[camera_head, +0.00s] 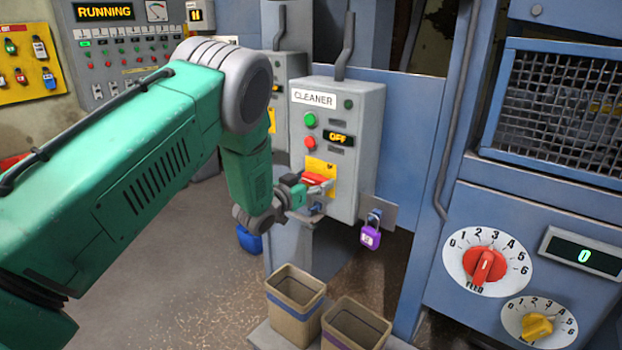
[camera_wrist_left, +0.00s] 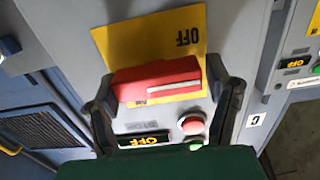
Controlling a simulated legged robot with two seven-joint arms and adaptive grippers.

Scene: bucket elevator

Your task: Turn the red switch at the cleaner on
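The grey cleaner box (camera_head: 365,112) carries a CLEANER label, a green button, a red button and a display (camera_head: 339,137) reading OFF. Low on its front is the red switch (camera_head: 315,180) on a yellow plate. In the left wrist view the red switch handle (camera_wrist_left: 155,80) lies across the yellow plate (camera_wrist_left: 150,40), near the printed word OFF. My left gripper (camera_head: 312,191) is at the switch. In the left wrist view its fingers (camera_wrist_left: 165,95) stand wide apart at the two ends of the handle; whether they touch it I cannot tell. My right gripper is out of view.
A purple padlock (camera_head: 370,236) hangs on a bracket right of the box. Two bins (camera_head: 294,300) (camera_head: 355,325) stand below. A red feed dial (camera_head: 486,266), a yellow dial (camera_head: 537,326) and a mesh guard (camera_head: 550,110) are at right. A panel reading RUNNING (camera_head: 104,12) is at back left.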

